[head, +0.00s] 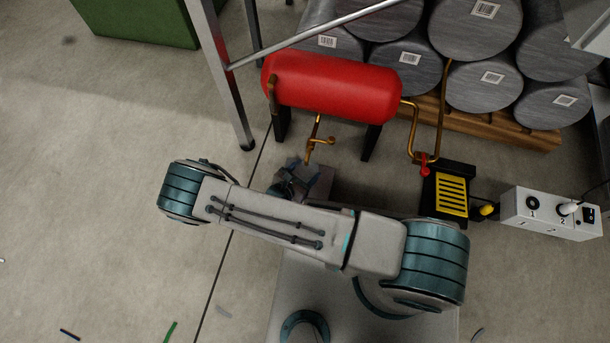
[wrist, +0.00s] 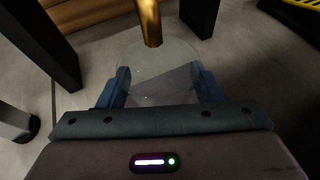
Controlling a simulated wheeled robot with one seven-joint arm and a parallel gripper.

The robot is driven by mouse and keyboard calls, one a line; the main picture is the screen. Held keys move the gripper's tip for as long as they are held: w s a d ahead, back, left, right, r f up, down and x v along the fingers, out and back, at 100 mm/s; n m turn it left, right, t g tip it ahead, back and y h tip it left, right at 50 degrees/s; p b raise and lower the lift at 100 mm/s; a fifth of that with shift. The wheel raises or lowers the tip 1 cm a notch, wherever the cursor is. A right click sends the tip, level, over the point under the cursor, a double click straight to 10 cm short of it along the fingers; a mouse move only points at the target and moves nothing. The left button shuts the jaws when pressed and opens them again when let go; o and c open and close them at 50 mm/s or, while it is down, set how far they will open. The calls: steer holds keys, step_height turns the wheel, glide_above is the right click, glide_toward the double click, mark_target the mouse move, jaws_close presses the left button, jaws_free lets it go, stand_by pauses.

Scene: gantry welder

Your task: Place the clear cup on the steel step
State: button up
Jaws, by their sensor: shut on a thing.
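The clear cup (wrist: 165,82) shows in the wrist view between the two blue fingers of my gripper (wrist: 160,74), which is shut on it. I see through the cup to the floor. A brass pipe end (wrist: 150,22) is right at the cup's far rim; I cannot tell if they touch. In the head view my gripper (head: 298,178) is partly hidden behind my arm, below the red tank's brass tap (head: 318,142). The cup cannot be made out there. I cannot identify the steel step with certainty in either view.
The red tank (head: 335,85) stands on dark legs (head: 371,142) just beyond my gripper. A black box with a yellow grille (head: 452,194) and a white socket box (head: 550,213) are on the right. Grey drums (head: 474,27) are stacked behind. Floor on the left is mostly clear.

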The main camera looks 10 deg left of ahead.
steer(key=shift+f+b, duration=0.5)
steer(key=shift+f, duration=0.85)
steer(key=shift+f, duration=0.2)
steer(key=o, duration=1)
steer(key=shift+c, duration=0.2)
steer(key=shift+r, duration=0.15)
steer(key=shift+s+a+r, duration=0.2)
steer(key=shift+s+r, duration=0.05)
steer(key=shift+s, duration=0.05)
steer(key=p+v, duration=0.4)
steer(key=v, duration=0.7)
steer(key=shift+s, duration=0.2)
steer(key=shift+a+r, duration=0.1)
